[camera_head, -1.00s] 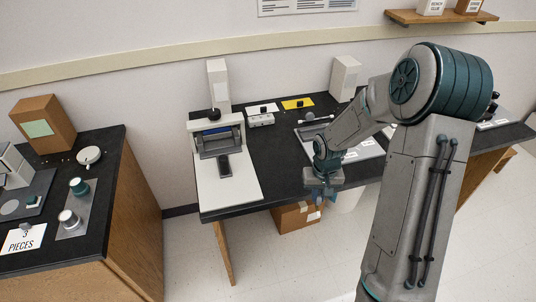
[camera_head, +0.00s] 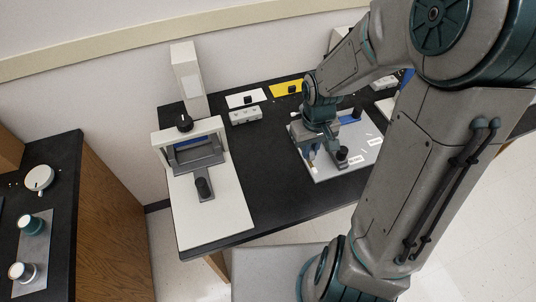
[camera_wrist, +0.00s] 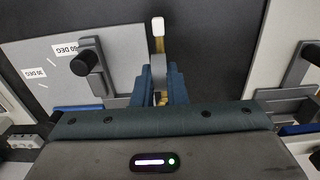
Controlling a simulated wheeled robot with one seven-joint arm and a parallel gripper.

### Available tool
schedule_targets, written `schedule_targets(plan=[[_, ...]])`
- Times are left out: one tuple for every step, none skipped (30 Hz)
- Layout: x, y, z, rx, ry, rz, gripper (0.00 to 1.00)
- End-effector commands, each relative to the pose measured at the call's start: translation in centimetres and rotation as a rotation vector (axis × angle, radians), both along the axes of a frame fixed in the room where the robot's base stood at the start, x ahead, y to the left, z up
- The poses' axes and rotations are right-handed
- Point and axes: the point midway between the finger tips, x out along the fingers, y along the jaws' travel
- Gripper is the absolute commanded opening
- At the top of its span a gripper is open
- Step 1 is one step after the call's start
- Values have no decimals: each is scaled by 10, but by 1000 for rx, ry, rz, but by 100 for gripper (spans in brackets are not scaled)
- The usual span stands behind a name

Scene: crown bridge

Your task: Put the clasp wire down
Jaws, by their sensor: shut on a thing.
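My gripper (camera_wrist: 160,88) is shut on a slim piece, which I take for the clasp wire (camera_wrist: 158,45). It has a pale tip, a brass-coloured section and a grey part between the blue fingers. It points away from the gripper, over the dark bench top. In the head view my gripper (camera_head: 309,156) is above the left edge of the pale board with angle labels (camera_head: 330,175). The held piece is small there and partly hidden by my gripper. I cannot tell whether it touches the bench.
A white press-like fixture (camera_head: 210,215) with a black knob stands to the left on the black bench (camera_head: 265,165). A white card (camera_head: 246,99), a yellow card (camera_head: 285,90) and a grey block (camera_head: 246,116) lie behind. Bare bench lies between fixture and board.

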Motion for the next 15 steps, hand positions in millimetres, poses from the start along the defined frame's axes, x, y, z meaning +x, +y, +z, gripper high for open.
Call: schedule_targets(plan=[[1, 9, -6, 1, 2, 7, 0], [2, 14, -10, 2, 4, 9, 0], [3, 23, -15, 3, 4, 10, 0], [5, 29, -19, 3, 4, 10, 0], [6, 35, -23, 3, 5, 11, 0], [7, 44, -29, 3, 5, 10, 0], [9, 50, -32, 3, 4, 10, 0], [11, 56, -35, 2, 3, 9, 0], [12, 64, -40, 2, 4, 9, 0], [13, 70, -44, 2, 4, 9, 0], [15, 75, -47, 2, 4, 9, 0], [16, 82, -51, 2, 4, 8, 0], [17, 87, -54, 2, 3, 8, 0], [18, 91, -57, 2, 3, 7, 0], [20, 96, -59, 3, 2, 5, 0]])
